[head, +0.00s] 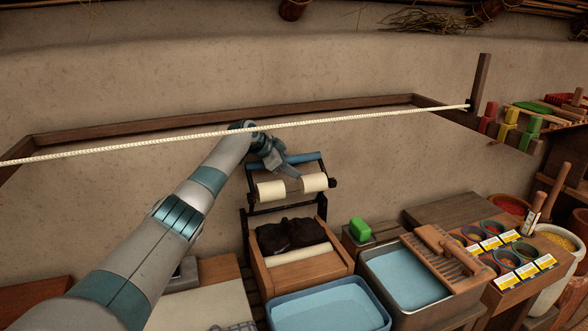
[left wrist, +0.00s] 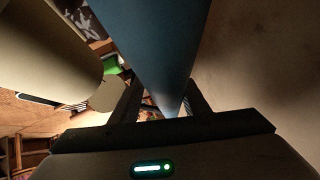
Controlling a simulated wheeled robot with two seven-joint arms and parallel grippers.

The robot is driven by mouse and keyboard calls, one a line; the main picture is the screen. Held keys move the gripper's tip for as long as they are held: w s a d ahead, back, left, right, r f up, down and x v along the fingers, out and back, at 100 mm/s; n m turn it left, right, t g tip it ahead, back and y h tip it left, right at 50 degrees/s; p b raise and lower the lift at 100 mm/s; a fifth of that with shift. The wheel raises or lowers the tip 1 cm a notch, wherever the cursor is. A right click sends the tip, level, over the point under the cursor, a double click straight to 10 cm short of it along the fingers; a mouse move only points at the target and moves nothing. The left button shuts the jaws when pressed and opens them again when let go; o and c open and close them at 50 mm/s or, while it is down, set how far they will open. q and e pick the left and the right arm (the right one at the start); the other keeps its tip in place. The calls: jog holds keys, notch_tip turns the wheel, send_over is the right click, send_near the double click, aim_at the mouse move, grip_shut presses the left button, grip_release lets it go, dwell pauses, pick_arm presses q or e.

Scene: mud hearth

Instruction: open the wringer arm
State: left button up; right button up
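The wringer stands by the back wall, with a wooden lower frame (head: 262,272) and dark uprights. Its raised arm has a blue bar (head: 311,158) across the top and a cream roller (head: 270,190) below the bar. Another cream roller (head: 300,255) lies in the lower frame. My left gripper (head: 284,170) is at the middle of the blue bar and hides part of bar and roller. In the left wrist view the bar (left wrist: 160,45) runs between the two fingers, which appear closed against its sides. My right gripper is not in view.
Dark cloth (head: 290,234) lies in the wringer frame. A blue water basin (head: 330,307) stands in front; a metal water tub (head: 365,268) and green soap (head: 360,229) are to the right. A pale rope (head: 370,115) crosses above the wringer, close to my left arm.

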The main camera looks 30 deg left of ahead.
pick_arm(q)
jog(key=shift+r, duration=0.1)
jog(key=shift+s+a+r+b, duration=0.3)
jog(key=shift+s+r, duration=0.1)
jog(key=shift+s, duration=0.1)
jog(key=b+v, duration=0.4)
jog(key=v, duration=1.1)
jog(key=shift+s+r, duration=0.3)
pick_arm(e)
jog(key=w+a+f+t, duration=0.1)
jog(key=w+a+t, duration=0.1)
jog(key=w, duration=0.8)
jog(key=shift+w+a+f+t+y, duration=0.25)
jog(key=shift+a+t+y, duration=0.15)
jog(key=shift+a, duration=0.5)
